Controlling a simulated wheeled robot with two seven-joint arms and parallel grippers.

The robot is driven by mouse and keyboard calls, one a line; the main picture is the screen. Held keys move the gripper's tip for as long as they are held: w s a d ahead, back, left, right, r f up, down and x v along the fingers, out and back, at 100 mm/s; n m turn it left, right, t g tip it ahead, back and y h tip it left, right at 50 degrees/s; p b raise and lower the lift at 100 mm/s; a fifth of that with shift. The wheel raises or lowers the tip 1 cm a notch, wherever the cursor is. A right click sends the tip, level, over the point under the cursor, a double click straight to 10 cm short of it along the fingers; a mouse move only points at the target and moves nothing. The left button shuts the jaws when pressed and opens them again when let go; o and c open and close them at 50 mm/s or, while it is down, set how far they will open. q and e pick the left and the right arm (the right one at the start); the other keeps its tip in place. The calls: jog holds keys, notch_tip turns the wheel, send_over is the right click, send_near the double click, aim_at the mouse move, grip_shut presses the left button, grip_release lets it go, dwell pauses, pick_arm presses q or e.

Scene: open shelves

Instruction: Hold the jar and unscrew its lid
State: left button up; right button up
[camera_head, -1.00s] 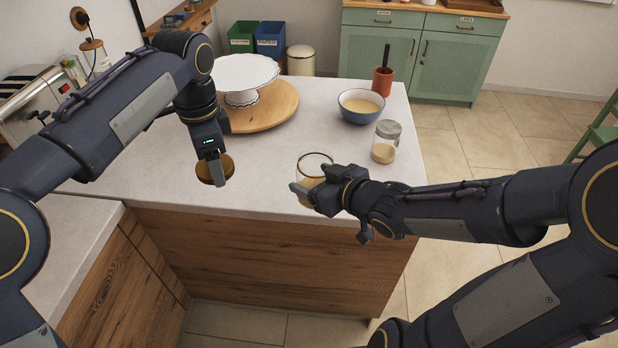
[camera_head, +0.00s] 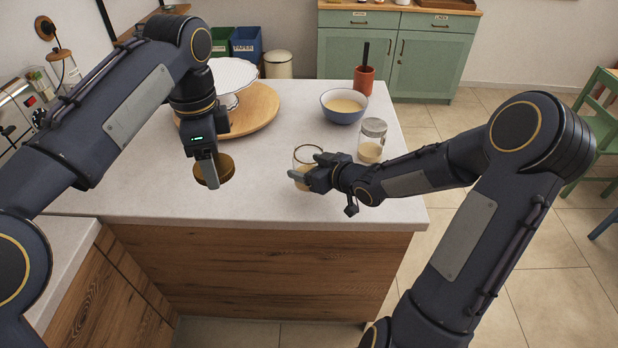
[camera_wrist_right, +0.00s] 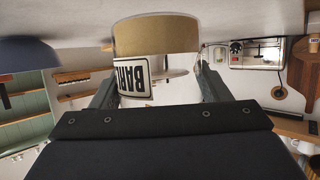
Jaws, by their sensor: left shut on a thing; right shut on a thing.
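An open glass jar (camera_head: 307,156) stands out over the right part of the counter, with no lid on its rim. It holds pale tan grains. My right gripper (camera_head: 303,173) is shut around its side. In the right wrist view the jar (camera_wrist_right: 155,36) sits between both fingers, its white label upside down. My left gripper (camera_head: 209,172), pointing down, is shut on a round brown-gold lid (camera_head: 226,168), well to the left of the jar. The finger hides part of the lid. I cannot tell whether jar or lid touches the counter.
A second glass jar with a grey lid (camera_head: 372,141) stands close behind my right gripper. Behind are a blue bowl (camera_head: 343,117), a terracotta pot (camera_head: 364,80) and a wooden board (camera_head: 262,112) bearing a white cake stand (camera_head: 236,72). The counter's front strip (camera_head: 270,205) is clear.

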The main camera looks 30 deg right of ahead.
jog(key=shift+w+d+f, duration=0.1)
jog(key=shift+w+f, duration=0.1)
jog(key=shift+f, duration=0.05)
jog(key=shift+w+f+b, duration=0.1)
jog(key=shift+f+b, duration=0.2)
jog(key=shift+f, duration=1.3)
jog(key=shift+f, duration=0.1)
jog(key=shift+f, duration=0.15)
jog(key=o, duration=1.9)
jog(key=shift+c, duration=0.2)
